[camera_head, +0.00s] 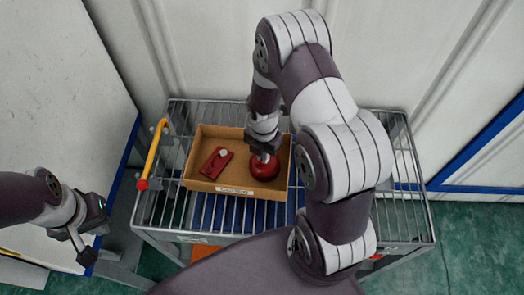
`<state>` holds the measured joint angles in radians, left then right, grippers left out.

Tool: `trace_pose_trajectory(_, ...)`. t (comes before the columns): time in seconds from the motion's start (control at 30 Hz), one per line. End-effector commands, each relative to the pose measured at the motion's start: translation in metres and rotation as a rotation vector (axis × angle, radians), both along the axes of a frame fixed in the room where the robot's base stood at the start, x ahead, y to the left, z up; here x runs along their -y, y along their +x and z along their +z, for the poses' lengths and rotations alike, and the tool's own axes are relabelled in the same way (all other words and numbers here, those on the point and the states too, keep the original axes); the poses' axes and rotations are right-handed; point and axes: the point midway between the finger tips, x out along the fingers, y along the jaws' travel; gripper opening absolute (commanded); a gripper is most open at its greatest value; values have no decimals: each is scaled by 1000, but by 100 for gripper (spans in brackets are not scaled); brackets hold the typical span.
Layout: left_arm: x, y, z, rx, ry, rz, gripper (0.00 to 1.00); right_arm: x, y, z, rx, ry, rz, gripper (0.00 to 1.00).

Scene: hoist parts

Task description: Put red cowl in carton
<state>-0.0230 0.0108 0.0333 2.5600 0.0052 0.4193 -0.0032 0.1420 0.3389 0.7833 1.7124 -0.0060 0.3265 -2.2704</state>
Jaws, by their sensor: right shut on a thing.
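The red cowl (264,170) is a round, glossy red piece in the right part of the open brown carton (237,190). My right gripper (264,153) points down into the carton and is shut on the top of the cowl. The arm partly hides the carton's right side, and I cannot tell whether the cowl touches the carton floor. My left gripper (87,246) hangs at the far left, away from the carton; its fingers are too small and dark to judge.
A flat red part with a light round knob (216,162) lies in the carton's left half. The carton stands on a wire rack cart (205,219). A yellow hook-shaped bar (153,152) stands left of the carton. The rack's right side is partly behind my arm.

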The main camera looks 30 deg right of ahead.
Motion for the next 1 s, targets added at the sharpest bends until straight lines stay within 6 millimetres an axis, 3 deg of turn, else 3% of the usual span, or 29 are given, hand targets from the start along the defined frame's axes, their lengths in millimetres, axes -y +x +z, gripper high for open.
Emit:
trace_pose_trajectory(0.33,0,0,-3,0,0,0,0,0,1,-5,2,0,0,0)
trace_pose_trajectory(0.43,0,0,-2,0,0,0,0,0,1,-4,2,0,0,34)
trace_pose_trajectory(0.7,0,0,-2,0,0,0,0,0,1,-3,2,0,0,34)
trace_pose_trajectory(0.87,0,0,-4,0,0,0,0,0,3,15,8,-1,0,34)
trace_pose_trajectory(1.0,0,0,-12,0,0,0,0,0,4,52,11,-2,0,34)
